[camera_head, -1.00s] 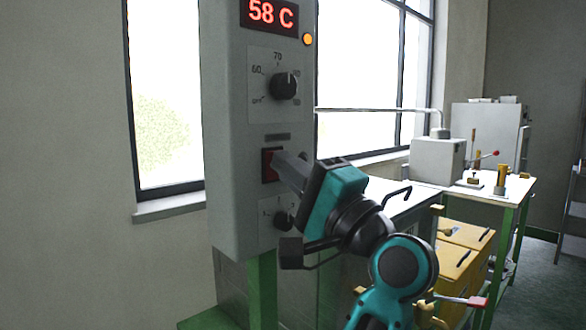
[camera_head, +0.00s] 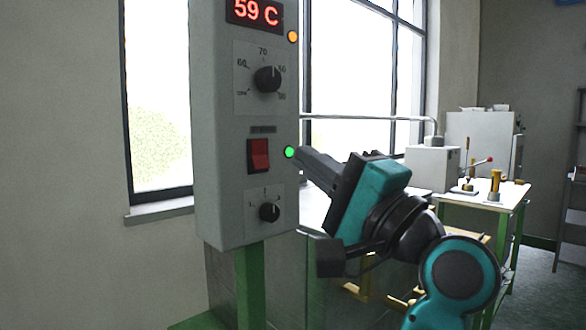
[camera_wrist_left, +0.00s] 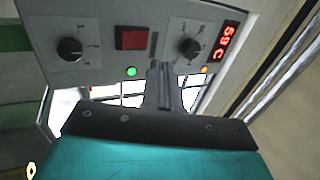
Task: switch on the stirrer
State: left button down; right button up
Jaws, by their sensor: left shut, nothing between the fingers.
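The stirrer's red rocker switch (camera_head: 258,155) sits in the middle of the grey control box (camera_head: 225,120); it also shows in the wrist view (camera_wrist_left: 132,37). A green lamp (camera_head: 289,152) beside it glows, also in the wrist view (camera_wrist_left: 131,71). My left gripper (camera_head: 303,160) is shut and empty, just right of the switch and apart from it. In the wrist view its closed fingers (camera_wrist_left: 162,72) point at the panel between the switch and the upper dial. My right gripper is not in view.
Above the switch are a temperature dial (camera_head: 267,79), a red display (camera_head: 255,11) reading 59 C and an orange lamp (camera_head: 293,37). Below it is a small black knob (camera_head: 269,212). A bench (camera_head: 508,196) with tools stands at the right, near a shelf.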

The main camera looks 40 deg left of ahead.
pick_arm(q)
jog(key=d, duration=0.6)
jog(key=shift+s+f, duration=0.2)
jog(key=shift+s, duration=0.1)
